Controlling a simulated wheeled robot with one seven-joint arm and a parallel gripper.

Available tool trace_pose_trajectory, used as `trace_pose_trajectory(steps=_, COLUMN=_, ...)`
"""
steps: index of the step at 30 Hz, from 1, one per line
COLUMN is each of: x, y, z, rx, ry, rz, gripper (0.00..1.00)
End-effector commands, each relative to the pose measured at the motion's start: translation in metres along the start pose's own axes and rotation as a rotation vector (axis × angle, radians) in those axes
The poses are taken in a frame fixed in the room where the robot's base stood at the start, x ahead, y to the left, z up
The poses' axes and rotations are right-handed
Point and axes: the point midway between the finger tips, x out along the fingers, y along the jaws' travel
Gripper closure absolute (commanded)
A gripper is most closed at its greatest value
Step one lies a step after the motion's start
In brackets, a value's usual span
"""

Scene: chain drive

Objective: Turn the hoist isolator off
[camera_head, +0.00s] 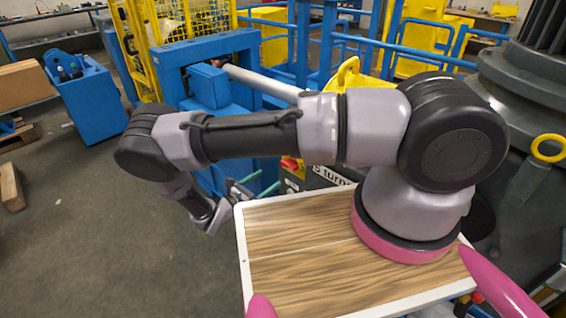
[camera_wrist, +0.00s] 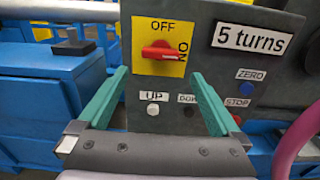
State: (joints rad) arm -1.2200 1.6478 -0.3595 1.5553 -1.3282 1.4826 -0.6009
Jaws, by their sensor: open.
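The hoist isolator is a red rotary handle (camera_wrist: 158,51) on a yellow plate (camera_wrist: 145,28), fixed to a dark grey panel. OFF is printed above the handle and ON, turned sideways, at its right. The handle lies roughly level, across the plate, toward ON. In the head view the isolator's red handle (camera_head: 290,163) shows partly behind my arm. My gripper (camera_wrist: 160,76) is open and empty, its two green fingers apart. The fingertips appear just below the handle, one toward each side; I see no contact. In the head view my gripper (camera_head: 263,184) is beside the panel.
Below the isolator are an UP button (camera_wrist: 152,109) and a DOWN button (camera_wrist: 189,110), close between the fingers. ZERO (camera_wrist: 246,87) and STOP (camera_wrist: 238,119) buttons and a "5 turns" sign (camera_wrist: 252,39) are at right. A blue cabinet (camera_wrist: 35,100) stands at left.

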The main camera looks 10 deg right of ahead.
Motion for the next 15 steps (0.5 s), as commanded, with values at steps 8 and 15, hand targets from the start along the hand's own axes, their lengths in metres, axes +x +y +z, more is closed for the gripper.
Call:
trace_pose_trajectory(steps=8, x=0.046, y=-0.001, z=0.0, rx=-0.001, ry=0.0, rz=-0.006, gripper=0.0)
trace_pose_trajectory(steps=15, x=0.087, y=-0.001, z=0.0, rx=0.001, ry=0.001, rz=-0.004, gripper=0.0)
